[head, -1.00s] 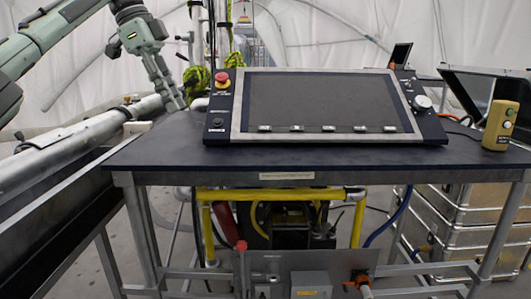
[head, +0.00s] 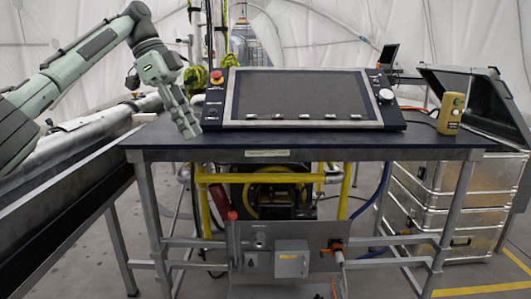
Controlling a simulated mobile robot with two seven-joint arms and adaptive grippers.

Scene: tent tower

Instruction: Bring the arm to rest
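My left arm comes in from the left, and its green-grey gripper (head: 187,134) hangs with its fingers pointing down. In the picture the fingertips overlap the left end of the dark table top (head: 300,149), just left of the control console (head: 300,97). The fingers look close together, seen nearly edge-on, so I cannot tell whether they are open or shut. I see nothing held in them. Whether the tips touch the table is unclear. My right gripper is not in view.
The console has a red emergency button (head: 216,77) at its left. A yellow control box (head: 450,113) stands at the table's right end. Metal cases (head: 448,200) stand to the right. A long dark trough (head: 60,215) with pipes lies at the left. Bare table shows along the front.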

